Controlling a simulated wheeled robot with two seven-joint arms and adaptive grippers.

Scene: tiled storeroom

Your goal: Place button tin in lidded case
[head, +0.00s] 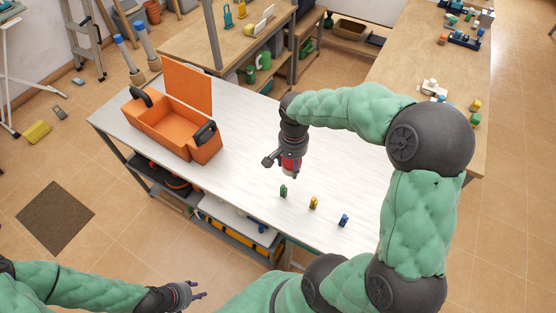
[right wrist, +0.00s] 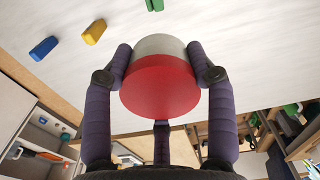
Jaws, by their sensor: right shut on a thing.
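The lidded case (head: 165,132) is an orange box with its lid (head: 187,85) standing open, at the left end of the white table. My right gripper (head: 289,163) is above the table, to the right of the case. It is shut on the button tin (head: 291,165), which is red with a pale grey band. In the right wrist view the tin (right wrist: 160,85) sits between the fingers, clear of the case. My left gripper (head: 185,294) is low at the front left, off the table, with its fingers spread apart and empty.
On the white table (head: 255,130) stand a small green piece (head: 283,190), a yellow piece (head: 313,202) and a blue piece (head: 343,220), near the front edge. The tabletop between the tin and the case is clear. A wooden table (head: 430,60) with small items stands behind.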

